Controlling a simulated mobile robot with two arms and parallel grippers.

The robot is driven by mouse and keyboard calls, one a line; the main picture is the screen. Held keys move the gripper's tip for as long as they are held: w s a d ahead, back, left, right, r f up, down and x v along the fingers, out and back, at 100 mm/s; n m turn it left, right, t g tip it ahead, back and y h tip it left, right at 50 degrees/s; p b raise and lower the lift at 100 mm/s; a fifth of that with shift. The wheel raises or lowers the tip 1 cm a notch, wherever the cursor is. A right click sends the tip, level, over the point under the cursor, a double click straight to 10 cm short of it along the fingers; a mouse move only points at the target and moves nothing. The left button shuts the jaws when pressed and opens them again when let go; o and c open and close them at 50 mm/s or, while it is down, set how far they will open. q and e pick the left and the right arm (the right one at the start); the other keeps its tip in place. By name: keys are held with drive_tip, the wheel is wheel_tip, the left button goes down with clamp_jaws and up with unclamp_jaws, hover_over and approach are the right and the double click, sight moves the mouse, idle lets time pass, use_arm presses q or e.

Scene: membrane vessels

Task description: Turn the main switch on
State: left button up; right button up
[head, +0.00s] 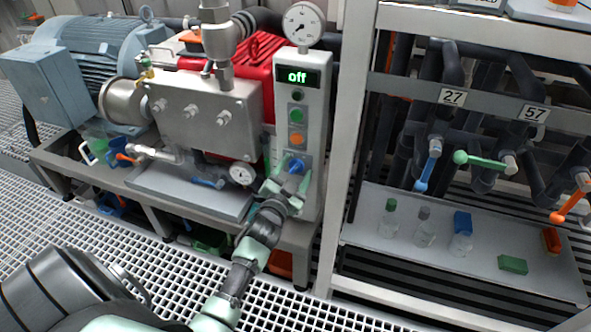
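The control panel (311,130) is a tall light grey box with a display (298,76) that reads "off" in green. Below it are a dark button, a green button (297,115), an orange button (296,139) and a blue rotary switch (295,165) at the bottom. No label shows which one is the main switch. My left gripper (287,181) is just below and in front of the blue switch, with its light green fingers spread apart. I cannot tell whether a finger touches the switch. My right gripper is not in view.
A pump block (208,118) with gauges and a blue motor (98,65) stands left of the panel. A white frame post (352,120) rises close on the right. Beyond it are pipes with valve handles above a shelf (367,217) holding bottles and sponges. The floor is white grating (150,262).

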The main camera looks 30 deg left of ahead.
use_arm(q)
drive_tip(key=shift+s, duration=0.25)
drive_tip(key=v, duration=0.7)
drive_tip(key=shift+s+p, duration=0.2)
drive_tip(key=shift+p, duration=0.25)
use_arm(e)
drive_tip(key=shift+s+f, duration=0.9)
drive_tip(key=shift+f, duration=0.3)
use_arm(q)
drive_tip(key=shift+d, duration=0.1)
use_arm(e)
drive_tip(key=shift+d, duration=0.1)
